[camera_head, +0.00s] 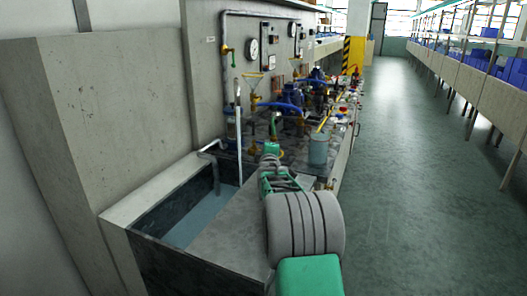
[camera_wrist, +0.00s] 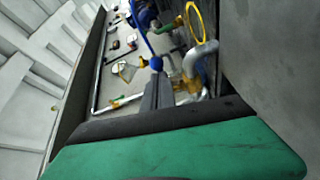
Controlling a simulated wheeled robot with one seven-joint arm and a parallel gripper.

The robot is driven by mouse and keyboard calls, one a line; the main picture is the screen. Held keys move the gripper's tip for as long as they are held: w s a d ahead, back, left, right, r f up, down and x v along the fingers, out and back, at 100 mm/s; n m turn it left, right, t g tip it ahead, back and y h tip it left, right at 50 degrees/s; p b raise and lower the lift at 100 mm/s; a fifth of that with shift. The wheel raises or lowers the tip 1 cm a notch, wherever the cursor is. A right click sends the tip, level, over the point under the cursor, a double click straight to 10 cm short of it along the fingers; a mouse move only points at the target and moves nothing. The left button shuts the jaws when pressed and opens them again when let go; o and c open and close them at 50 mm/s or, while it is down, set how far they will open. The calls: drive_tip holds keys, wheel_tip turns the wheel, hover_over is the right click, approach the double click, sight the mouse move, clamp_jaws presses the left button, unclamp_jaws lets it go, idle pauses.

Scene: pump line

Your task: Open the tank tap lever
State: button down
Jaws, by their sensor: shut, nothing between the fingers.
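My gripper (camera_wrist: 157,78) shows in the wrist view as dark grey fingers, closed together. A blue rod (camera_wrist: 141,30) with a round blue end (camera_wrist: 156,63) appears right at the fingertips; I cannot tell whether they touch. Just right of the fingers is a brass valve body (camera_wrist: 187,87) by a grey bent pipe (camera_wrist: 203,52). I cannot tell for sure which part is the tank tap lever. In the head view my arm reaches forward over the bench, and its far end lies near a small green part (camera_head: 273,125). The fingertips are too small to make out there.
An open tank with water (camera_head: 207,215) is left of my arm. A grey cylindrical container (camera_head: 318,149) stands right of the arm's end. Pumps with blue pipes (camera_head: 280,106) and gauges (camera_head: 252,48) are beyond. The floor aisle (camera_head: 410,170) on the right is clear.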

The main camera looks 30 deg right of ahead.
drive_tip(key=shift+s+d+r+h, duration=0.3)
drive_tip(key=shift+d+r+h, duration=0.15)
drive_tip(key=shift+d, duration=0.25)
drive_tip(key=shift+r, duration=0.1)
drive_tip(key=shift+a, duration=0.1)
drive_tip(key=shift+a+f+y+b, duration=0.25)
drive_tip(key=shift+a+b, duration=0.1)
drive_tip(key=shift+b, duration=0.05)
drive_tip(key=s+r, duration=0.1)
drive_tip(key=s, duration=1)
drive_tip(key=shift+r, duration=0.1)
